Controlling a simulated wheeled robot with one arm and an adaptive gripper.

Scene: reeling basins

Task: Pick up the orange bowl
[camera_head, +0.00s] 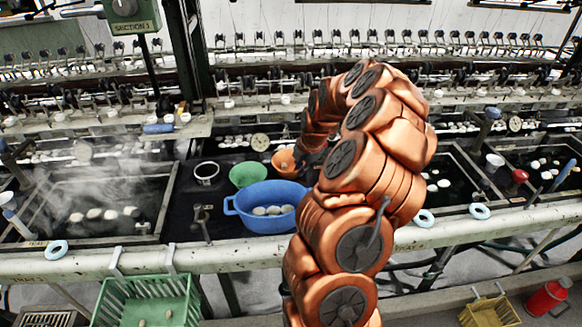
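The orange bowl (285,163) stands on the dark surface between the basins, right of a green bowl (247,174) and behind a blue tub (264,207). My copper-coloured arm reaches up from the lower middle and covers the bowl's right side. My gripper (307,163) is a dark shape at the bowl's right edge, mostly hidden by the arm. Whether its fingers touch the bowl or are open or shut cannot be made out.
The blue tub holds several pale cocoons. A steaming basin (95,210) lies at the left. A pale rail (190,259) runs along the front, with a green basket (146,300) below it.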

